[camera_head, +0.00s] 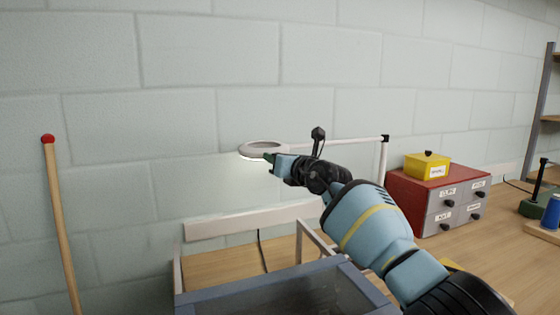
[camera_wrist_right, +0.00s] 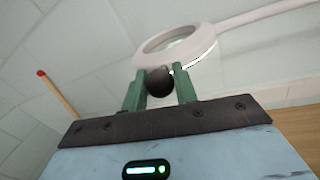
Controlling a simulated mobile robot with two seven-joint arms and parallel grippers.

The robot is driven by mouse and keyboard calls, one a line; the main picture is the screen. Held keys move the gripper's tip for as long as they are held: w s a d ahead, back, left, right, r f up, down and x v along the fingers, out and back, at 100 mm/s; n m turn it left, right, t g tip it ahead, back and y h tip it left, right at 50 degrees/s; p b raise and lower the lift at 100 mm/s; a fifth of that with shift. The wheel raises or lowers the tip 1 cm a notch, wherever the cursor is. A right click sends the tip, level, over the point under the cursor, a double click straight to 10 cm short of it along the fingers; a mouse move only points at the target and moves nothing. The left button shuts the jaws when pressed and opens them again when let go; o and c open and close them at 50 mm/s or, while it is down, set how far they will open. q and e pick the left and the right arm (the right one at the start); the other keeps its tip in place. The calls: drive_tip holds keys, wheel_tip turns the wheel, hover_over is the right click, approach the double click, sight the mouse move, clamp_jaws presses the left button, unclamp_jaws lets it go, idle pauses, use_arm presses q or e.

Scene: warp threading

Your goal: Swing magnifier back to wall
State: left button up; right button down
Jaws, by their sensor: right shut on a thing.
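The magnifier (camera_head: 262,149) is a white ring lamp on a thin white arm (camera_head: 340,141) near the block wall in the head view. It also shows in the right wrist view as a pale ring (camera_wrist_right: 201,40) with its arm running to the upper right. My right gripper (camera_head: 271,158) is at the ring's near edge. In the wrist view its green fingers are closed on a round black knob (camera_wrist_right: 160,82) at the ring's rim. The fingers hide part of the knob. My left gripper is not in view.
A grey-framed bin (camera_head: 270,290) stands below my right arm. A red drawer cabinet (camera_head: 439,199) with a yellow box (camera_head: 427,166) on top stands on the wooden bench to the right. A red-tipped wooden pole (camera_head: 60,220) leans at the left. The wall behind the magnifier is bare.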

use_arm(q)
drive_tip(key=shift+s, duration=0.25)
use_arm(e)
drive_tip(key=shift+r, duration=0.5)
drive_tip(key=c, duration=1.1)
unclamp_jaws()
drive_tip(key=shift+a+f, duration=0.1)
drive_tip(key=shift+a, duration=0.05)
drive_tip(key=shift+c, duration=0.2)
drive_tip(key=shift+w, duration=0.1)
drive_tip(key=shift+f, duration=0.25)
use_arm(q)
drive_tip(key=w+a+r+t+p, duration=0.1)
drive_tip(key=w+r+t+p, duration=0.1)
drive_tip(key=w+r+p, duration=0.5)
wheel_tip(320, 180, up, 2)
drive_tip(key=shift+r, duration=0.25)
use_arm(e)
drive_tip(key=v, duration=0.7)
drive_tip(key=shift+s+r, duration=0.25)
drive_tip(key=shift+s, duration=0.15)
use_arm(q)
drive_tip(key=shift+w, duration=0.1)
use_arm(e)
drive_tip(key=shift+f, duration=0.15)
